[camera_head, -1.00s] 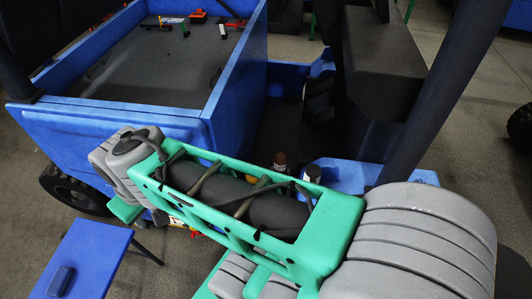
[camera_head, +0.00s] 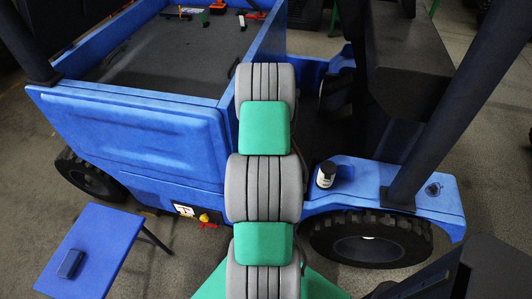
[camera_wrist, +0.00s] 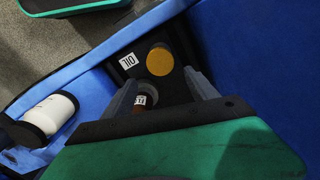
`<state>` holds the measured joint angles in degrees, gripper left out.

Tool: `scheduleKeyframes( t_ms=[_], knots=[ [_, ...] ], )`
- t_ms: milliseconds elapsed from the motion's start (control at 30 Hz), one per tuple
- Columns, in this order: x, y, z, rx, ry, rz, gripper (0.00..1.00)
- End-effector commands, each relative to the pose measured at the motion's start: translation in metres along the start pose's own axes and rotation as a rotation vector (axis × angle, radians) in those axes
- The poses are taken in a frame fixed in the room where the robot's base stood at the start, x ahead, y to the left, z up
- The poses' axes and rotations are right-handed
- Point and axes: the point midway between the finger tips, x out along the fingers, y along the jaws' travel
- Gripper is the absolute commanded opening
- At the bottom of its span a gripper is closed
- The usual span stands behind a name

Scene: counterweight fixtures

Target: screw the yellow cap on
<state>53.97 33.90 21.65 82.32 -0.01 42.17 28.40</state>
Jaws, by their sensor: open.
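In the wrist view a round yellow cap (camera_wrist: 159,61) shows on a black surface, beside a white label reading OIL. I cannot tell how it is seated. My gripper (camera_wrist: 161,80) is open, its two grey fingers apart and pointing toward the cap. The cap lies just beyond the fingertips, not held. A brown object with a small label (camera_wrist: 141,101) shows between the fingers, nearer the left one, partly hidden by my gripper. In the head view my arm hides the cap and the gripper.
The blue truck bed wall (camera_head: 130,125) is left of my arm. A blue table (camera_head: 85,255) stands at lower left.

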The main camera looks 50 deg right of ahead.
Motion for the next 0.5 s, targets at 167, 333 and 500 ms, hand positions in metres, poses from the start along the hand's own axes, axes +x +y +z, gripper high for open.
scheduleKeyframes(
  t_ms=[167,333,500],
  knots=[
    [0.012,0.0,0.001,0.021,0.0,0.0,0.67],
    [0.035,-0.001,0.001,0.019,0.0,0.0,0.67],
    [0.063,-0.001,0.002,0.018,0.0,0.0,0.67]
  ],
)
